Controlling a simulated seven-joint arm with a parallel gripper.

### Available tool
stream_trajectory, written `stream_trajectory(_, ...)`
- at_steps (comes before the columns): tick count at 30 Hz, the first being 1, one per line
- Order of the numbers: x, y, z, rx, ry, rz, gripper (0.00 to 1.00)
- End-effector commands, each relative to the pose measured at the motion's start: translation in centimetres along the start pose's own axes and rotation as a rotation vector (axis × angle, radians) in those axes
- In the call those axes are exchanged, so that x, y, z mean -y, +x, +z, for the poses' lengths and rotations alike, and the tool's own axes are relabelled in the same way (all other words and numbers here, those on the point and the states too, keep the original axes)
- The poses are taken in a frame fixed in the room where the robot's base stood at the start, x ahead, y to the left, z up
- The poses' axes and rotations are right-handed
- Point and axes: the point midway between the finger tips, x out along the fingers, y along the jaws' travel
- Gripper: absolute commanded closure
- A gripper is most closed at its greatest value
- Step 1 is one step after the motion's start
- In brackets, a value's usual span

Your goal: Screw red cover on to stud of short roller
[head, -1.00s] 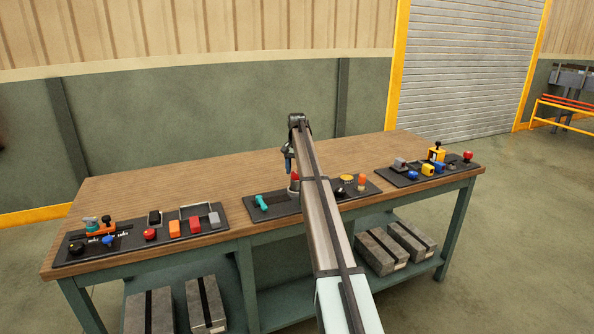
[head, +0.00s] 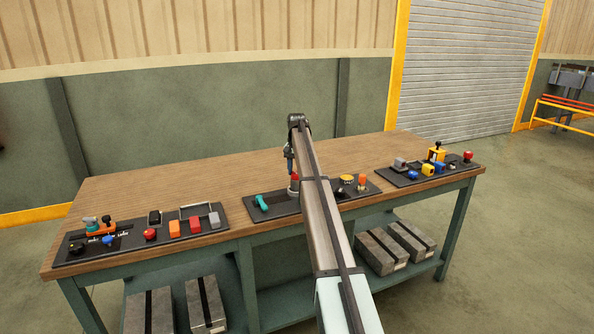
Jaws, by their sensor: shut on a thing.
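The red cover (head: 295,177) is at the left side of the middle black board. It sits at the top of a short grey round piece (head: 293,190), which looks like the short roller. My gripper (head: 292,172) points down from above and is shut on the red cover. The stud is hidden, and I cannot tell how far the cover is seated on it. My arm covers part of the board just to the right.
The middle board (head: 285,208) also holds a teal handle (head: 261,203), a yellow disc (head: 347,179) and an orange piece (head: 362,183). Boards with several coloured parts lie at left (head: 190,246) and right (head: 400,179). The wooden table (head: 190,185) is clear behind them.

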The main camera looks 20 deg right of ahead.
Motion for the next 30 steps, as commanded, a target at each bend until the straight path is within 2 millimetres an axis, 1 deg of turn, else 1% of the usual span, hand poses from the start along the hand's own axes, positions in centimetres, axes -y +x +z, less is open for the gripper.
stream_trajectory(1, -0.37, 0.02, 0.01, 0.001, 0.003, 0.006, 0.87)
stream_trajectory(2, -0.39, 0.02, 0.01, 0.001, 0.004, 0.006, 0.9)
stream_trajectory(3, -0.41, 0.01, 0.01, 0.001, 0.004, 0.006, 0.53)
stream_trajectory(12, -0.3, 0.01, 0.0, 0.0, 0.003, 0.005, 0.25)
stream_trajectory(17, -0.24, 0.01, 0.0, 0.0, 0.003, 0.004, 0.25)
stream_trajectory(19, -0.23, 0.02, 0.0, 0.0, 0.003, 0.004, 0.32)
stream_trajectory(30, -0.19, -0.23, -0.01, 0.0, 0.002, 0.003, 0.32)
